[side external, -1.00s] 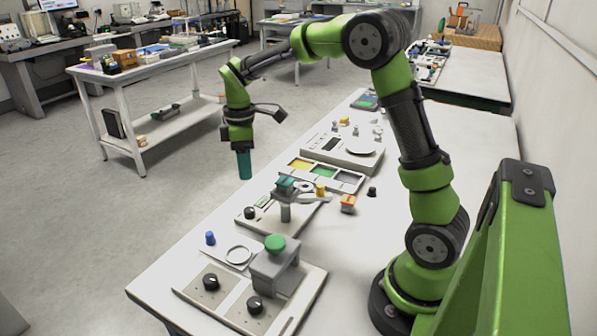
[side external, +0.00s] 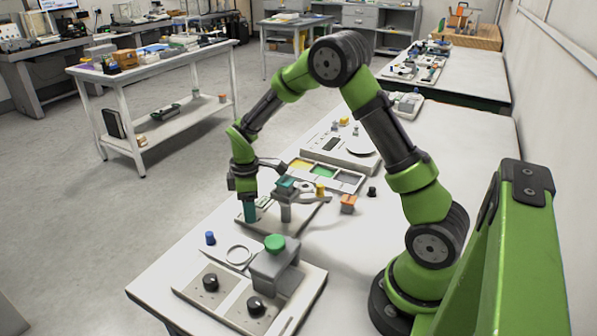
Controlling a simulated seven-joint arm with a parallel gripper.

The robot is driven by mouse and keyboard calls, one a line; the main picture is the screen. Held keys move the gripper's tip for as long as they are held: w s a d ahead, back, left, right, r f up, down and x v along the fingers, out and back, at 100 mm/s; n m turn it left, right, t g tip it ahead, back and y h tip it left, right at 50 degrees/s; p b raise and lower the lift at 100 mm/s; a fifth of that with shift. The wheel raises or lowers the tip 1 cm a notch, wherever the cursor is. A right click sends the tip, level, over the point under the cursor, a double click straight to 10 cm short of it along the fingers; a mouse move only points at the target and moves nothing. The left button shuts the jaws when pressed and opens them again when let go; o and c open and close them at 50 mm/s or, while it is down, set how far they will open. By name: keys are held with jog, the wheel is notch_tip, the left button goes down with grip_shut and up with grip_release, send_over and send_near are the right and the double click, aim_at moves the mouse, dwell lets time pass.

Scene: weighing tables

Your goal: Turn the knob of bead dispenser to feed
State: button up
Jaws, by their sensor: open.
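A device on a pale base plate (side external: 283,226), with a teal top (side external: 286,183) on a grey post (side external: 285,212), stands mid-table; it seems to be the bead dispenser. My gripper (side external: 249,219) points straight down at the left part of this plate, its teal fingers open. The fingers are at the place of the plate's black knob and hide it. I cannot tell whether they touch the knob or stand around it.
Nearer the camera, another plate (side external: 228,297) carries two black knobs and a grey block with a green dome (side external: 274,243). A blue peg (side external: 210,238) stands left. Behind are a tray with coloured compartments (side external: 323,173) and a scale (side external: 338,150).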

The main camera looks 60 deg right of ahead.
jog(key=shift+c, duration=0.5)
jog(key=c, duration=1)
jog(key=shift+o, duration=0.2)
jog(key=m, duration=1.4)
jog(key=shift+a, duration=0.1)
jog(key=shift+m, duration=1.9)
